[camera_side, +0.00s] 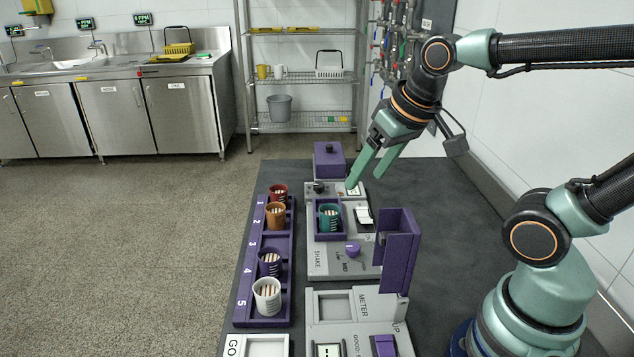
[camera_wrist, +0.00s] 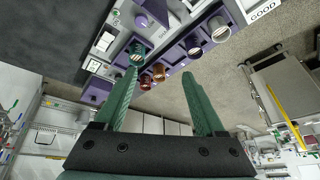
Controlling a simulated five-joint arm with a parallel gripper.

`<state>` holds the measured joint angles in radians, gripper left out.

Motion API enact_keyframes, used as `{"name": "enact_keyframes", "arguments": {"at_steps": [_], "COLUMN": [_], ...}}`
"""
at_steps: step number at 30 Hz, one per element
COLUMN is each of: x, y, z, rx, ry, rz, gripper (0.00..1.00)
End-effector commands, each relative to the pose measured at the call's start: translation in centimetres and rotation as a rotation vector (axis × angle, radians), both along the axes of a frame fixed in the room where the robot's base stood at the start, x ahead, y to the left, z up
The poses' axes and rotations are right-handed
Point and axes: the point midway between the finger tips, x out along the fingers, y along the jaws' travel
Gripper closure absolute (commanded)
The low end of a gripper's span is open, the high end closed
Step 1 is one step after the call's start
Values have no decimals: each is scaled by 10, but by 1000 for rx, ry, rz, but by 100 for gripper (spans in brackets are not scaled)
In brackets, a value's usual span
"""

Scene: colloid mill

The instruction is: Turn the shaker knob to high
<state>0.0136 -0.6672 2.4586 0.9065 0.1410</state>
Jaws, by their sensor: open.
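The shaker panel (camera_side: 318,262), marked SHAKE, lies on the dark bench. Its purple knob (camera_side: 352,250) has LOW and MED lettering near it; its exact setting is too small to read. The knob also shows near the top of the wrist view (camera_wrist: 141,21). A teal cup (camera_side: 329,219) of striped contents sits in the shaker's purple holder, behind the knob. My gripper (camera_side: 366,184) is open and empty, above the far end of the panels. It is beyond the knob and apart from it. In the wrist view its fingers (camera_wrist: 161,74) are spread with nothing between them.
A purple upright panel (camera_side: 400,248) stands right of the knob. A white switch (camera_side: 363,215) and a dark knob (camera_side: 319,187) sit beyond it. A purple numbered rack (camera_side: 250,285) with red, orange, purple and white cups lies left. A purple box (camera_side: 329,160) stands behind.

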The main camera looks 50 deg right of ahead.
Motion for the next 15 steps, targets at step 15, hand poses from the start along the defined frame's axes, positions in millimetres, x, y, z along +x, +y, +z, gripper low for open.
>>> {"name": "enact_keyframes", "arguments": {"at_steps": [15], "x": [47], "y": [-37], "z": [-71], "rx": [292], "ry": [320], "rz": [-1117], "gripper": [28]}}
